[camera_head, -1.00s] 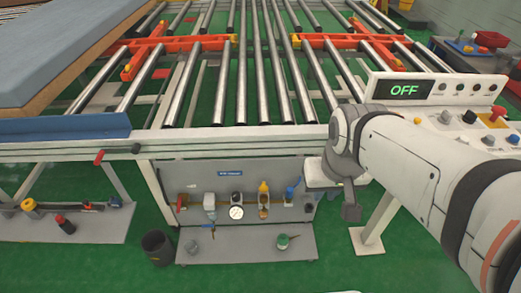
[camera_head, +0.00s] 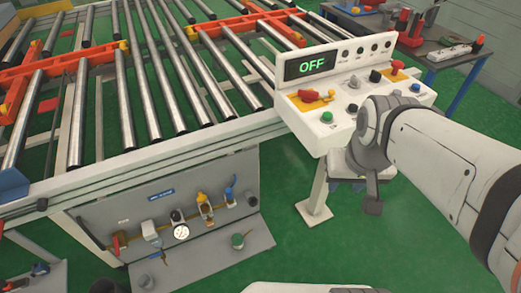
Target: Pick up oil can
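A small green can (camera_head: 238,241) stands on the low grey shelf beneath the roller conveyor, right of centre. It is too small for me to tell for sure whether it is the oil can. A dark item with a red part (camera_head: 40,269) sits at the lower left edge and is unclear too. My gripper (camera_head: 372,206) hangs at the right, in front of the control panel, well apart from the green can. Its fingers are too small and overlapped to show whether they are open or shut.
The control panel (camera_head: 345,130) reads OFF and stands on a white post (camera_head: 314,200). A gauge, valves and a yellow bottle line the grey back plate (camera_head: 100,215). A dark bin (camera_head: 145,283) stands at the bottom left. A worktable (camera_head: 430,55) holds tools behind.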

